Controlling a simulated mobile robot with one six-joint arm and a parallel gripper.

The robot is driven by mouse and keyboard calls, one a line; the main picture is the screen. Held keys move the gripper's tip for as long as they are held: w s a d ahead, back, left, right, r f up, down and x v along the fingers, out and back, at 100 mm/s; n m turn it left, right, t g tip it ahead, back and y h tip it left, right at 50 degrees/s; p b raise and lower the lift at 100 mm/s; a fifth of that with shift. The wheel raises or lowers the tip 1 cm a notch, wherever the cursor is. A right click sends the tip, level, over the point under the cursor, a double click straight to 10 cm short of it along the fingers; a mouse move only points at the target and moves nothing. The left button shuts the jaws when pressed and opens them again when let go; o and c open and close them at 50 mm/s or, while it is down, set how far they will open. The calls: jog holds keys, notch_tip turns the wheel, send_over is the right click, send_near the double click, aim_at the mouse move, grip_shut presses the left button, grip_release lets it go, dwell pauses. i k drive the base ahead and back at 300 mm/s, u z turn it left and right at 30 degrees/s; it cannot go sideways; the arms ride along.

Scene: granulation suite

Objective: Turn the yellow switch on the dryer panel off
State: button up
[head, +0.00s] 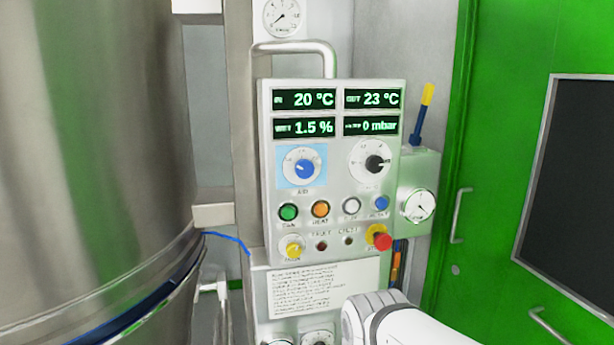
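The dryer panel (336,222) is a light grey upright box in the middle of the head view. The yellow switch (292,248) is a small round knob at the panel's lower left, below the green button. Its label is too small to read surely, and its exact turn position is hard to tell. White rounded links of my arm show at the bottom, below and right of the panel. My gripper's fingers are not in view, and nothing touches the switch.
A red emergency-stop knob (382,242) on a yellow base sits at the panel's lower right. A blue dial (304,168) and several buttons are above. A large steel vessel (90,150) fills the left. A yellow-tipped lever (424,110) and green door (500,50) are right.

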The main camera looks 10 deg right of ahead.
aim_at(294, 251)
jog(key=z, duration=1.65)
jog(key=k, duration=1.45)
jog(key=u, duration=0.4)
jog(key=i, duration=1)
jog(key=u, duration=0.05)
